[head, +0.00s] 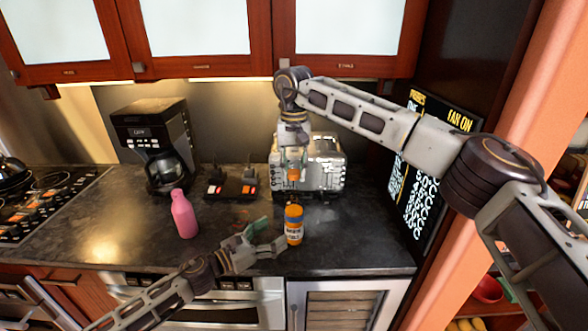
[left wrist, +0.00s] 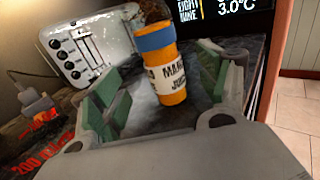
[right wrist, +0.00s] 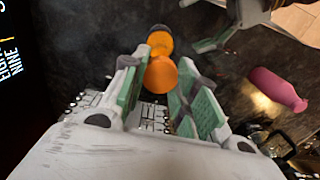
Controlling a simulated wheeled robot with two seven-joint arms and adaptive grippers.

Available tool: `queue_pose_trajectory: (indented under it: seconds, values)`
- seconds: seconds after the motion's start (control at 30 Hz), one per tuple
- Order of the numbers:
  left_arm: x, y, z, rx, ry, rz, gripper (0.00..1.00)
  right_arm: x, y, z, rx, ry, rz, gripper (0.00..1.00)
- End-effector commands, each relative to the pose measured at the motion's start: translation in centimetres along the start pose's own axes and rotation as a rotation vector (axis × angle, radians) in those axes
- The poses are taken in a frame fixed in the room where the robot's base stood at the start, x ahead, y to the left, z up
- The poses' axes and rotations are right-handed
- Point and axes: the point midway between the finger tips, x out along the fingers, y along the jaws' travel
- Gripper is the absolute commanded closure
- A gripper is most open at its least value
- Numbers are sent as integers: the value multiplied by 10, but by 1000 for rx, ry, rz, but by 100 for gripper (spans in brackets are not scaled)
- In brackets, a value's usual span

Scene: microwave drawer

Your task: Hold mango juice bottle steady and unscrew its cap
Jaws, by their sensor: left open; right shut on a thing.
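The mango juice bottle (head: 294,225) is orange with a white label and a blue band, and stands upright on the dark counter. It also shows in the left wrist view (left wrist: 172,85), where its top end is dark. My left gripper (head: 268,243) is open at the bottle's left side; its green-padded fingers show on either side of the bottle in the left wrist view. My right gripper (head: 293,172) is above the bottle, shut on the orange cap (right wrist: 160,74). In the head view a gap shows between the cap and the bottle.
A pink bottle (head: 184,215) stands to the left. A toaster (head: 318,165) is behind the orange bottle, and a coffee maker (head: 155,140) is at the back left. A black board with lettering (head: 425,190) stands at the right. The counter between the two bottles is mostly clear.

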Motion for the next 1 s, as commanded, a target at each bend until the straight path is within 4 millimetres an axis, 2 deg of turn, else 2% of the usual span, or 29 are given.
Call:
queue_pose_trajectory:
  seconds: [0.5, 1.0]
  values:
    - [-31, 0, 0, 0, 0, 0, 24, 0, 0, 0, 0, 0, 0, 100]
    - [-35, 0, 0, 0, 0, 0, 24, 0, 0, 0, 0, 0, 0, 100]
